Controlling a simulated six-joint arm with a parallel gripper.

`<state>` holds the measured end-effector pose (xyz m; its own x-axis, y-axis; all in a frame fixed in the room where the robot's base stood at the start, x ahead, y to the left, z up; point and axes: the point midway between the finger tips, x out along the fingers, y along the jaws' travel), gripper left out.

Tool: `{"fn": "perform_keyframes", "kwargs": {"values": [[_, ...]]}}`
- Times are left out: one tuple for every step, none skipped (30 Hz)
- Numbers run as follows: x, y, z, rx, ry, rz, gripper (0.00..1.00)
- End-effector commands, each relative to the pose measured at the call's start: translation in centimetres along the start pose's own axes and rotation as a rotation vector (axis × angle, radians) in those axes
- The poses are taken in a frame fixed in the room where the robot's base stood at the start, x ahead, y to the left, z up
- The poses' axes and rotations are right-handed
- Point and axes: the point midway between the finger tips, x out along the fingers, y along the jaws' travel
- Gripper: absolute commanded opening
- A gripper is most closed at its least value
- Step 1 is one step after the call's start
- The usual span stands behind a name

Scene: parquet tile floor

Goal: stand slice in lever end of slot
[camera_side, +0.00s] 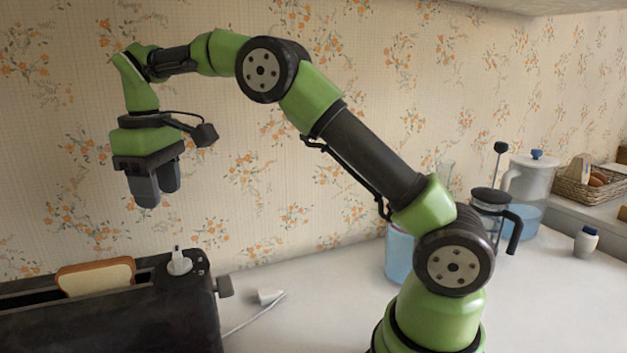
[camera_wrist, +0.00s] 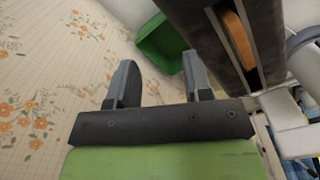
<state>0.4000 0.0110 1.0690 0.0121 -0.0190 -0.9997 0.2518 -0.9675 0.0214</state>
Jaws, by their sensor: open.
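A slice of bread (camera_side: 95,278) with a brown crust stands upright in the long slot of the black toaster (camera_side: 150,315) in the side view. Its lower part is hidden in the slot. It is near the end that has the lever (camera_side: 224,286). In the wrist view the slice shows as a brown edge (camera_wrist: 239,40) inside the slot of the toaster (camera_wrist: 200,36). My gripper (camera_side: 155,200) is open and empty, up in the air above the toaster and apart from the slice. Its two fingers (camera_wrist: 160,85) show spread in the wrist view.
A white object (camera_side: 180,262) rests on the toaster's end top. A small white piece with a cord (camera_side: 268,296) lies on the counter. A French press (camera_side: 492,210), a pitcher (camera_side: 528,190) and a basket (camera_side: 588,182) stand at right. A green box (camera_wrist: 160,45) shows in the wrist view.

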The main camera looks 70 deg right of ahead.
Motion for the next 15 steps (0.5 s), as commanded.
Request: {"fn": "perform_keyframes", "kwargs": {"values": [[0.0, 1.0, 0.7, 0.054, 0.002, 0.000, 0.46], [0.0, 1.4, 1.1, 0.086, 0.003, -0.002, 0.46], [0.1, 2.1, 1.6, 0.129, 0.006, -0.002, 0.46], [0.1, 2.6, 2.0, 0.162, 0.009, -0.003, 0.46], [0.2, 3.0, 2.4, 0.195, 0.012, -0.003, 0.46], [0.3, 3.5, 3.0, 0.235, 0.015, -0.004, 0.46], [0.5, 3.8, 3.3, 0.251, 0.015, -0.005, 0.46], [0.7, 4.1, 3.7, 0.270, 0.015, -0.005, 0.46], [0.9, 4.5, 4.3, 0.298, 0.017, -0.006, 0.46], [1.2, 4.6, 4.6, 0.304, 0.015, -0.006, 0.46], [1.5, 4.7, 5.0, 0.298, 0.011, -0.005, 0.46], [2.0, 4.8, 5.4, 0.295, 0.009, -0.005, 0.46], [2.3, 4.9, 5.8, 0.294, 0.007, -0.005, 0.46], [2.6, 5.0, 6.2, 0.291, 0.005, -0.005, 0.46], [3.1, 5.0, 6.7, 0.286, 0.003, -0.006, 0.46]]}}
